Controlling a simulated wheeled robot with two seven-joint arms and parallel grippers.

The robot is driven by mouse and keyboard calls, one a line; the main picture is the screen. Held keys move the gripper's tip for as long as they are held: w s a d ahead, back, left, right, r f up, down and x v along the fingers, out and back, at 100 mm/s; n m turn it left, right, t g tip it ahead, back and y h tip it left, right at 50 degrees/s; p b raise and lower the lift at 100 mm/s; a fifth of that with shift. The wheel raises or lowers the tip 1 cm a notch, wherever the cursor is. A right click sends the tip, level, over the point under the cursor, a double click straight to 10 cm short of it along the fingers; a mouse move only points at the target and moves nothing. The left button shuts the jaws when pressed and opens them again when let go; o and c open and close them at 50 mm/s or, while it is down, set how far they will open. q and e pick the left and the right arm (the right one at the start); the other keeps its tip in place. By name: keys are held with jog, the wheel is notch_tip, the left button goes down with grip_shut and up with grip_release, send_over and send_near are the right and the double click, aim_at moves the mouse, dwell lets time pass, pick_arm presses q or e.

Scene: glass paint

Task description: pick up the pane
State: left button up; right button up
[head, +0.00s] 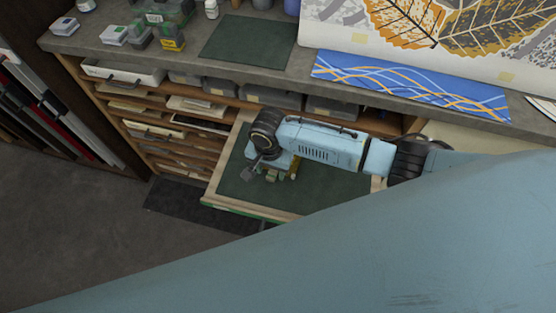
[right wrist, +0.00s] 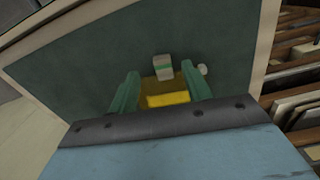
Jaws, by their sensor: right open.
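My right gripper (head: 281,174) is low over the open drawer, pointing down at its dark green lining. In the right wrist view its two green fingers (right wrist: 160,90) are spread apart. Between and just beyond them lies a flat amber piece (right wrist: 163,84), which looks like the pane, with a bright yellow block (right wrist: 168,99) at its near side. I cannot tell whether the fingers touch either. In the head view the arm mostly hides this spot. My left gripper is not in view.
A white piece with a green stripe (right wrist: 162,67) and a small pale knob (right wrist: 203,69) lie by the amber piece. The drawer's wooden rim (head: 240,211) surrounds the spot. The worktop (head: 180,62) overhangs behind, with a green mat (head: 248,41) and blue patterned sheet (head: 410,85).

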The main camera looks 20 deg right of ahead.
aim_at(270, 177)
jog(key=f, duration=0.2)
jog(key=f+b, duration=0.1)
jog(key=f, duration=0.1)
jog(key=shift+w, duration=0.2)
jog(key=shift+f, duration=0.1)
jog(key=shift+c, duration=0.4)
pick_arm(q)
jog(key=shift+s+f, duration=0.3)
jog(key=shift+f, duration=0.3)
pick_arm(e)
grip_shut()
